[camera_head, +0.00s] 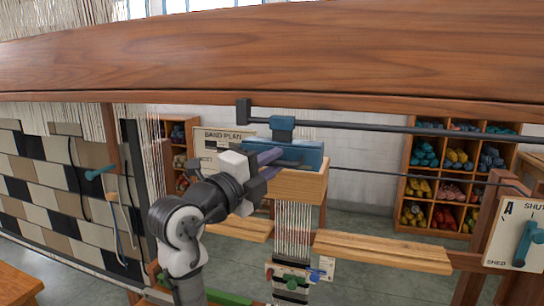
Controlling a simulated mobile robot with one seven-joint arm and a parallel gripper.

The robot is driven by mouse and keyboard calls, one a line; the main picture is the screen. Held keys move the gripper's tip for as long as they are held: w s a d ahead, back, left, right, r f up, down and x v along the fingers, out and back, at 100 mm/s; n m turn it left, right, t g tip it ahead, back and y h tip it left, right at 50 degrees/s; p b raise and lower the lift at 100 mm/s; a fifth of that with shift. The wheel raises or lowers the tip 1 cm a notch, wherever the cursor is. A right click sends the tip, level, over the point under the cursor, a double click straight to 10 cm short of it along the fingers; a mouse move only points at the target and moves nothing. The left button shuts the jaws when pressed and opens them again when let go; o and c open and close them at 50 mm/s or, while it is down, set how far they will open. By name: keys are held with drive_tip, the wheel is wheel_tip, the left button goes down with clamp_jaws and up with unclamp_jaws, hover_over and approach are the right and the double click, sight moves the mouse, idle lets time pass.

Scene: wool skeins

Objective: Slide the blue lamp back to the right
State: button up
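The blue lamp (300,153) is a long blue bar hanging from a blue slider block (282,128) on a dark horizontal rail (400,127). It is near the rail's left end, above a light wooden block and a band of pale threads. My gripper (272,158) reaches in from the lower left, with its fingers at the lamp's left part. The fingers overlap the lamp in the picture. I cannot tell whether they touch it or how far apart they are.
A dark end stop (243,111) stands left of the slider block. The rail to the right looks clear. A wooden beam (270,62) crosses above. A woven cloth (60,190) hangs at left. A wool shelf (408,180) stands behind, and a panel with a teal lever (524,243) at far right.

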drive_tip(key=shift+w+d, duration=0.15)
drive_tip(key=shift+w, duration=0.05)
clamp_jaws()
drive_tip(key=shift+d, duration=0.15)
